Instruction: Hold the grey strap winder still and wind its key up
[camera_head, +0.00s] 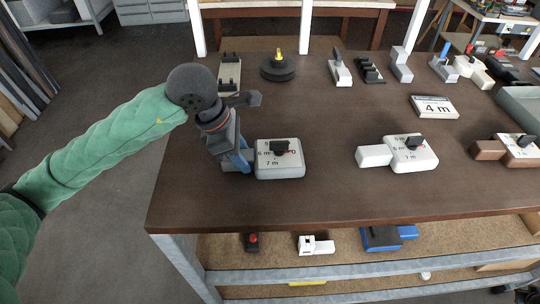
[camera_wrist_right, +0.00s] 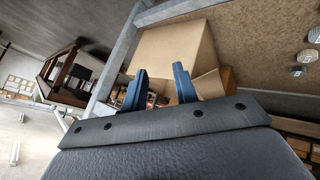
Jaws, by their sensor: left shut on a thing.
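The grey strap winder (camera_head: 279,170) lies near the front left of the brown table, a pale box with "7 m" marked on top. Its dark key (camera_head: 281,149) sits on the top face. My left gripper (camera_head: 243,162), with blue fingers, is shut on the narrower grey block at the winder's left end and partly hides it. My right gripper (camera_wrist_right: 157,70) shows only in the right wrist view; its two blue fingers are apart with nothing seen between them.
A white winder (camera_head: 412,155) and a brown one (camera_head: 490,150) lie to the right. A black disc (camera_head: 278,68) and several small devices line the back. The table between the grey and white winders is clear. A cardboard box (camera_wrist_right: 172,50) is beyond my right gripper.

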